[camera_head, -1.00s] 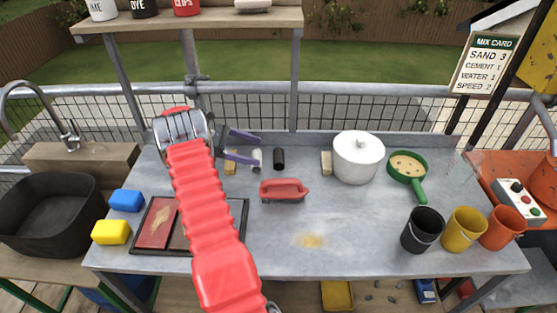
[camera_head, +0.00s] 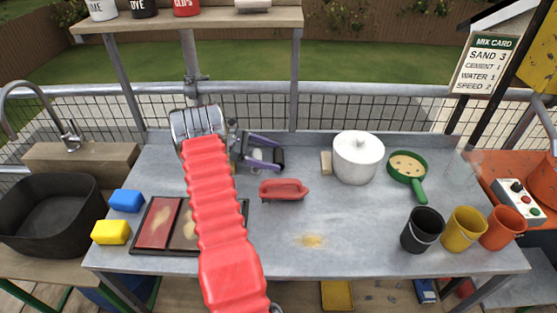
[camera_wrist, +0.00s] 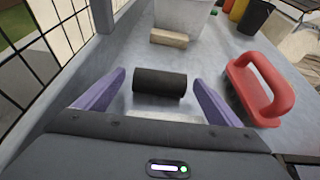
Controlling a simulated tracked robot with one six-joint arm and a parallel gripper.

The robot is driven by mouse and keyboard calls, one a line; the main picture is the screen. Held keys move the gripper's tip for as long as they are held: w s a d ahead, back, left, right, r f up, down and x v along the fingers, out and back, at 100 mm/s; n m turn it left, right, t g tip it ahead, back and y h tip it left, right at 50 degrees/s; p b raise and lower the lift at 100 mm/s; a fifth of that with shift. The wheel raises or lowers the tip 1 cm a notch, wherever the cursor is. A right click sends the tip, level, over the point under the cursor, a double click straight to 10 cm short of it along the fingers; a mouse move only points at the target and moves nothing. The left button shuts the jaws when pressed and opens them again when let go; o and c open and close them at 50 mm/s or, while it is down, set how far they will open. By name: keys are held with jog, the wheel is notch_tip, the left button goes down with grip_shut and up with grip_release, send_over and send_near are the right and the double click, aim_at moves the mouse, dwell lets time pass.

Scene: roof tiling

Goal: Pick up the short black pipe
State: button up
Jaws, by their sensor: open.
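The short black pipe (camera_wrist: 160,83) lies on its side on the grey worktop in the wrist view, across the gap between my fingertips. My gripper (camera_wrist: 158,88) is open, with one purple finger on each side of the pipe and some space at both ends. In the head view my gripper (camera_head: 264,152) is near the back of the table, and the pipe shows there only as a dark patch between the fingers, mostly hidden. I cannot tell whether the fingers are level with the pipe.
A tan block (camera_head: 326,163) and a white lidded pot (camera_head: 358,157) stand farther right. The back railing (camera_head: 330,105) runs behind the table.

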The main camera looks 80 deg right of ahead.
jog(key=shift+x, duration=1.35)
jog(key=shift+c, duration=0.4)
jog(key=c, duration=1)
